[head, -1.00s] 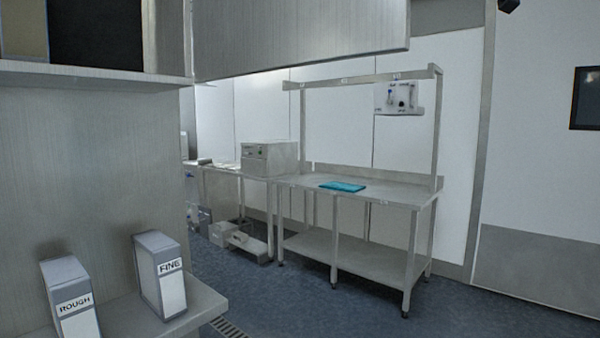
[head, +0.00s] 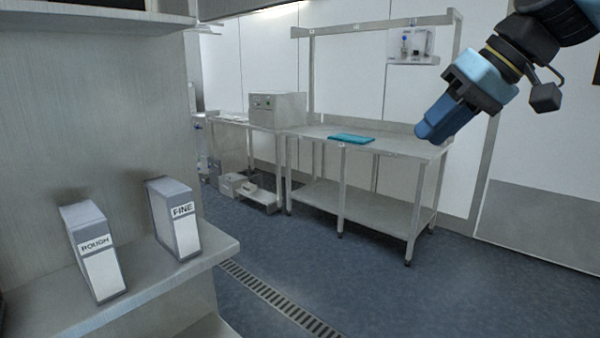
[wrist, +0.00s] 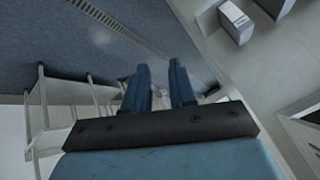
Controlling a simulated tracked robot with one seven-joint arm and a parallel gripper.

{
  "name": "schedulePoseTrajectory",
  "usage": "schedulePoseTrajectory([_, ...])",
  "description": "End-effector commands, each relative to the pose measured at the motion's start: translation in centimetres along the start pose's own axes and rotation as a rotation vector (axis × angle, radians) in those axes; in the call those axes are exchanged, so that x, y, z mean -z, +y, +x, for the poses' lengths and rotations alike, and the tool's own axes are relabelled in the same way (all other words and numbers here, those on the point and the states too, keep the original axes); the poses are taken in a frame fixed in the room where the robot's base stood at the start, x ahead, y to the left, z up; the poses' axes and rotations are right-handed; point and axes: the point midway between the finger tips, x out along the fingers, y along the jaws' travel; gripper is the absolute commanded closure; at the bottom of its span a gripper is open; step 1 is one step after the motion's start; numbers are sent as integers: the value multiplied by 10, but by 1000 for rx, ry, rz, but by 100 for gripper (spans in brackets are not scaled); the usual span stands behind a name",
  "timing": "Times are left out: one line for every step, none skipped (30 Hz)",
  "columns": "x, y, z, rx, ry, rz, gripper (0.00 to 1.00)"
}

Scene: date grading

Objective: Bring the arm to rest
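My gripper (head: 432,133) shows at the upper right of the head view, light blue with dark blue fingers, pointing down and to the left. It is in the air, in front of the right part of the steel table as seen from here. In the wrist view my gripper (wrist: 159,66) has its two blue fingers apart, with a gap between them and nothing held. The upper part of my arm is cut off by the picture's edge.
A steel shelf (head: 150,290) at the left holds the ROUGH box (head: 103,275) and the FINE box (head: 182,238). A teal folded item (head: 350,138) lies on the steel table (head: 390,146). A grey machine (head: 277,110) stands left of it. The blue floor (head: 370,285) is clear.

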Motion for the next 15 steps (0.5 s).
schedulePoseTrajectory([-15, 6, 13, -55, -4, 34, 75])
schedulePoseTrajectory([-22, 9, 20, -88, -4, 51, 75])
schedulePoseTrajectory([-33, 14, 30, -132, -5, 73, 75])
schedulePoseTrajectory([-41, 18, 38, -165, -6, 90, 75])
schedulePoseTrajectory([-49, 22, 45, -198, -5, 107, 75])
schedulePoseTrajectory([-59, 27, 54, -242, -4, 127, 75])
schedulePoseTrajectory([-67, 30, 60, -274, -5, 139, 75])
schedulePoseTrajectory([-74, 34, 67, -303, -4, 153, 75])
schedulePoseTrajectory([-84, 39, 74, -343, -1, 168, 75])
schedulePoseTrajectory([-90, 42, 79, -370, 0, 177, 75])
schedulePoseTrajectory([-96, 46, 84, -394, 1, 187, 75])
schedulePoseTrajectory([-104, 49, 90, -424, 2, 196, 75])
schedulePoseTrajectory([-109, 52, 93, -443, 4, 204, 75])
schedulePoseTrajectory([-113, 54, 97, -460, 4, 207, 75])
schedulePoseTrajectory([-118, 57, 100, -480, 6, 214, 75])
